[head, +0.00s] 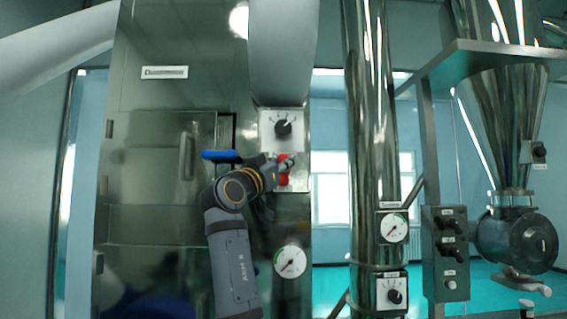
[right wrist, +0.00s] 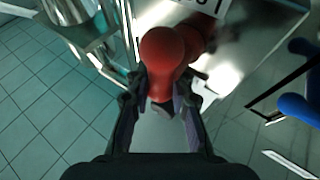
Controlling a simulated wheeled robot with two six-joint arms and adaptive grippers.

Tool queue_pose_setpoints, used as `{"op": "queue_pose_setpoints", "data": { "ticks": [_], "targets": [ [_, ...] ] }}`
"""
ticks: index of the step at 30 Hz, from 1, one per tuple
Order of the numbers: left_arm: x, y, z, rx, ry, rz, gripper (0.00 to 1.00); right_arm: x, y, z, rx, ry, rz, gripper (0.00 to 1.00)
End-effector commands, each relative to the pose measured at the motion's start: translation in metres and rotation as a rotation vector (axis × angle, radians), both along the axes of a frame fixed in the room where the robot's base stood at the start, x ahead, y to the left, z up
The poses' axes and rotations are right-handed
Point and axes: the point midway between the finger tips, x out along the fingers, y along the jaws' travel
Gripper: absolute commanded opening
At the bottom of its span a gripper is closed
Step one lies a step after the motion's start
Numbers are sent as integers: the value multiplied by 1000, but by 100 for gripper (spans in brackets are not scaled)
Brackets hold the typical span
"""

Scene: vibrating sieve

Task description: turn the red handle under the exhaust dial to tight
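The red handle (head: 284,180) is on the steel cabinet front, just below a white plate with a black dial (head: 283,128); the plate's lettering is too small to read. My right gripper (head: 279,168) is at the handle and partly covers it. In the right wrist view the red handle's rounded end (right wrist: 164,52) sits between the fingertips of my right gripper (right wrist: 163,88). The fingers appear closed against both sides of its lower part. The handle's base is partly hidden behind its rounded end. My left gripper is not in view.
A blue handle (head: 220,155) projects from the cabinet door to the left. A round gauge (head: 289,262) is below the red handle. A vertical steel pipe (head: 372,130) stands to the right, with a control box (head: 446,250) beyond it. Tiled floor (right wrist: 60,110) is open below.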

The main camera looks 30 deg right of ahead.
Motion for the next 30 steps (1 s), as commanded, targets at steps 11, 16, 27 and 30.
{"op": "queue_pose_setpoints", "data": {
  "ticks": [11, 16, 27, 30],
  "targets": [
    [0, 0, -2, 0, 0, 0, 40, 0, 0, -1, -8, 5, -1, 0],
    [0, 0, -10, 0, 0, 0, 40, 0, 1, -3, -51, 32, -2, 0],
    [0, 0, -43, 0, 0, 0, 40, 3, 5, -7, -295, 179, -2, 0],
    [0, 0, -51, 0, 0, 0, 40, 4, 6, -7, -376, 228, -2, 0]
  ]
}}
